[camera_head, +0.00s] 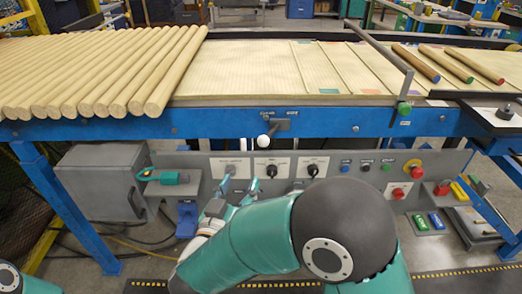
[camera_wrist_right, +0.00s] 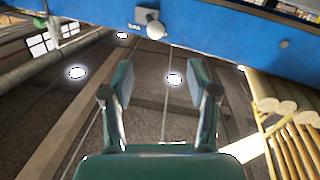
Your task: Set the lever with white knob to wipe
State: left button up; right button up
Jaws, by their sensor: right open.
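The lever's white knob (camera_head: 263,140) hangs at the lower left of a small grey plate (camera_head: 282,125) on the blue beam. Two labels sit above the plate, too small to read surely. The knob also shows in the right wrist view (camera_wrist_right: 155,29), beside its plate (camera_wrist_right: 145,14) on the blue beam. My right gripper (camera_head: 240,180) is below and slightly left of the knob, apart from it. In the right wrist view its fingers (camera_wrist_right: 163,82) are spread with nothing between them, and the knob lies beyond the tips. My left gripper is not in view.
A grey panel (camera_head: 205,164) below the beam carries rotary switches, buttons and a red emergency stop (camera_head: 412,168). Wooden rods (camera_head: 100,75) lie on the table at left. Three colour-tipped rods (camera_head: 447,65) lie at right.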

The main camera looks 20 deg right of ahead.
aim_at(260, 144)
jog(key=shift+h, duration=0.4)
jog(key=p+x, duration=0.1)
jog(key=x, duration=1.5)
jog(key=shift+w+d+r, duration=0.1)
jog(key=shift+d, duration=0.1)
jog(key=shift+c, duration=0.2)
jog(key=c, duration=1.1)
jog(key=shift+a, duration=0.1)
